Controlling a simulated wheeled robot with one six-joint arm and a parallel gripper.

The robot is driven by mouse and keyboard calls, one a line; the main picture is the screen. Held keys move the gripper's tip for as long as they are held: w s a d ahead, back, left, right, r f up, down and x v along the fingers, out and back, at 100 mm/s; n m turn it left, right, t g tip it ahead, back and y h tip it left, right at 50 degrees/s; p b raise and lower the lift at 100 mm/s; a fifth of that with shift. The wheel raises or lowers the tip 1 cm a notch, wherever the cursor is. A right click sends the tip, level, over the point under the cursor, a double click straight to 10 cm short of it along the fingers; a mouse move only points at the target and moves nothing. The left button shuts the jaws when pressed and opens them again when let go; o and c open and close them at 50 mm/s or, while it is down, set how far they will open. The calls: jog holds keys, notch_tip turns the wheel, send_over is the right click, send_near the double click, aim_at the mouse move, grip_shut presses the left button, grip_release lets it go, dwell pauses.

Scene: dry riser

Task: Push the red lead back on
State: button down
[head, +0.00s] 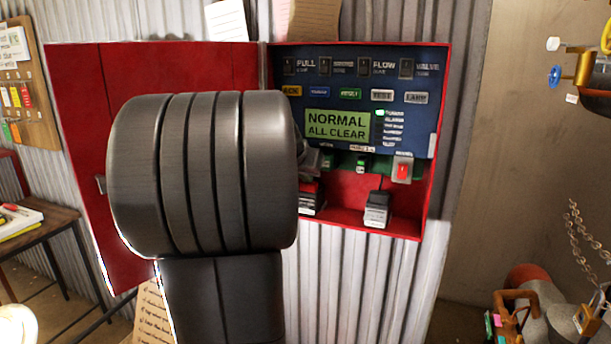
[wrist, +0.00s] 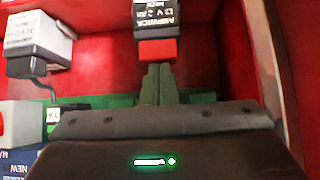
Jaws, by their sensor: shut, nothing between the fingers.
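The red lead appears as a red block (wrist: 157,50) at the end of a dark battery with a white label (wrist: 157,15) in the wrist view. In the head view, the battery (head: 308,208) stands low in the red cabinet, partly behind my arm. My gripper (wrist: 160,68) is shut and empty, its fingertips at the red block. They look touching or very close; I cannot tell which. My gripper also shows in the head view (head: 312,163), mostly hidden by my wrist. The cabinet's screen (head: 338,124) reads NORMAL, ALL CLEAR.
A second, pale battery (head: 376,210) with a dark lead stands to the right in the cabinet. A red rocker switch (head: 402,170) sits above it. The cabinet's side walls (head: 436,175) bound the space. The red door (head: 75,150) is open to the left.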

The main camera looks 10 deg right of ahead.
jog(key=shift+f, duration=0.4)
jog(key=w+d+r+p+v, duration=0.1)
jog(key=w+r+p+v, duration=0.1)
jog(key=v, duration=1.1)
jog(key=shift+s+r+p, duration=0.15)
jog(key=shift+r+p, duration=0.15)
jog(key=shift+p, duration=0.5)
jog(key=shift+d, duration=0.1)
jog(key=f+b+x, duration=0.1)
jog(key=x, duration=0.5)
jog(key=s+a+f+b+x, duration=0.1)
jog(key=b+x, duration=0.1)
jog(key=x, duration=0.4)
jog(key=shift+f, duration=0.25)
jog(key=shift+s+d+f, duration=0.1)
jog(key=shift+d, duration=0.05)
